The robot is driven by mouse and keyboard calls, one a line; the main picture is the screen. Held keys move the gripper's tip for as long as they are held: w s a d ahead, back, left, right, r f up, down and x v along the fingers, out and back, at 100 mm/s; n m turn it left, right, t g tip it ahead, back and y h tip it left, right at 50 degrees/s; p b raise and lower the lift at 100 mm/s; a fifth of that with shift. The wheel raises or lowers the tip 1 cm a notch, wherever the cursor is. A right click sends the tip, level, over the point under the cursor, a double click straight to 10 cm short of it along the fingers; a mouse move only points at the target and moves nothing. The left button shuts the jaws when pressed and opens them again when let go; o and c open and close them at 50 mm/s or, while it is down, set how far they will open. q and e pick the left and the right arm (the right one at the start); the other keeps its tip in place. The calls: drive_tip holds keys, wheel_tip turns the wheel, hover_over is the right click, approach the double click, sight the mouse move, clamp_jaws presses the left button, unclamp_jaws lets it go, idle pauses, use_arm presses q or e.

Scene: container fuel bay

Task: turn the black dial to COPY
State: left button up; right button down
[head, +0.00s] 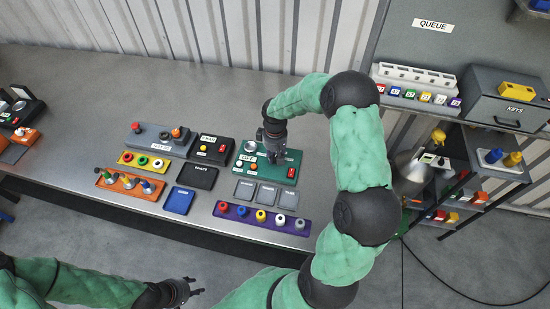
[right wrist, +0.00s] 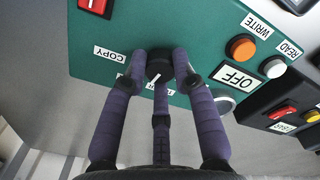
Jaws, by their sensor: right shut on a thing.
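The black dial (right wrist: 158,66) sits on the green panel (right wrist: 200,30) in the right wrist view. A white mark shows on its lower side, tilted slightly down-left. The COPY label (right wrist: 110,54) is to the left of the dial. Other labels around it are partly hidden by my fingers. My right gripper (right wrist: 160,76) is shut on the dial, with its purple fingers around it. In the head view my right gripper (head: 273,143) is over the green panel (head: 291,158) and hides the dial. My left gripper (head: 195,287) is open and empty, at the lower left, away from the panel.
On the green panel are an orange button (right wrist: 240,47), a white button (right wrist: 273,67), an OFF display (right wrist: 236,77) and a red switch (right wrist: 96,5). A dark box (head: 214,149) stands close on the left. A purple rack (head: 262,217) with several knobs lies in front.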

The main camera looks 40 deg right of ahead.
sight(275, 157)
drive_tip(key=m+b, duration=0.2)
drive_tip(key=m, duration=0.3)
drive_tip(key=shift+f+b, duration=0.15)
drive_tip(key=shift+b, duration=0.2)
drive_tip(key=shift+m+b, duration=0.8)
drive_tip(key=shift+m, duration=1.5)
drive_tip(key=c, duration=1)
unclamp_jaws()
drive_tip(key=shift+r, duration=0.25)
wheel_tip(275, 157, up, 12)
drive_tip(key=shift+f, duration=0.15)
